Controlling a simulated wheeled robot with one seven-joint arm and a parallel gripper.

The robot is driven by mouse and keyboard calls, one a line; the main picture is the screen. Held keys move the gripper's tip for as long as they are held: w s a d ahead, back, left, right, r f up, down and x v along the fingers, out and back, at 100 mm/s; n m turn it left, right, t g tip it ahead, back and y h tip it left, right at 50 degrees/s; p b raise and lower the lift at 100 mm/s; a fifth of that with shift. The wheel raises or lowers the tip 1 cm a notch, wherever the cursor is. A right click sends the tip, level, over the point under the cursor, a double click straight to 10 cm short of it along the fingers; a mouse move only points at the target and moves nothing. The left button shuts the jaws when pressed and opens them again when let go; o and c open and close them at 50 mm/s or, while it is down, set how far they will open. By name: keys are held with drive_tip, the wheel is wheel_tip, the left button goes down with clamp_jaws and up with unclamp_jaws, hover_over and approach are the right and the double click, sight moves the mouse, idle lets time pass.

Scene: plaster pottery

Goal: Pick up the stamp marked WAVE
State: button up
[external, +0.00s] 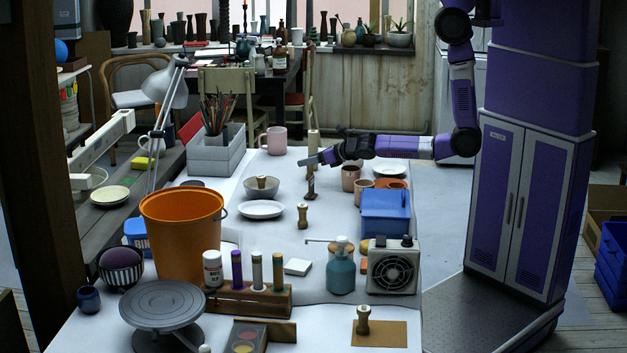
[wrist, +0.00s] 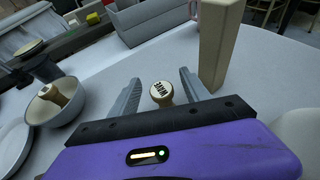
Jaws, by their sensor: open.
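The stamp marked WAVE (wrist: 162,92) stands upright on the white table, its pale round top lettered in dark and its body tan wood. In the external view, a stamp (external: 310,187) stands just below my gripper (external: 318,159); it appears to be the same one. In the wrist view, my gripper (wrist: 160,78) is open, with one grey finger on each side of the stamp in the picture. I see gaps on both sides; whether the fingertips are down at its height is unclear.
A tall beige block (wrist: 214,42) stands close beside the right finger. A bowl (external: 262,190) with another stamp (external: 262,182) is to the left. Other stamps stand on the table (external: 303,214) and a cork mat (external: 380,335). A blue box (external: 386,215) is at right.

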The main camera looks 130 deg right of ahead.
sight(304, 178)
drive_tip(key=shift+w+d+f, duration=0.25)
drive_tip(key=shift+d+f, duration=0.3)
drive_tip(key=shift+d, duration=0.1)
drive_tip(key=shift+w+d+f, duration=0.25)
drive_tip(key=shift+d+f, duration=0.3)
drive_tip(key=shift+d, duration=0.1)
clamp_jaws()
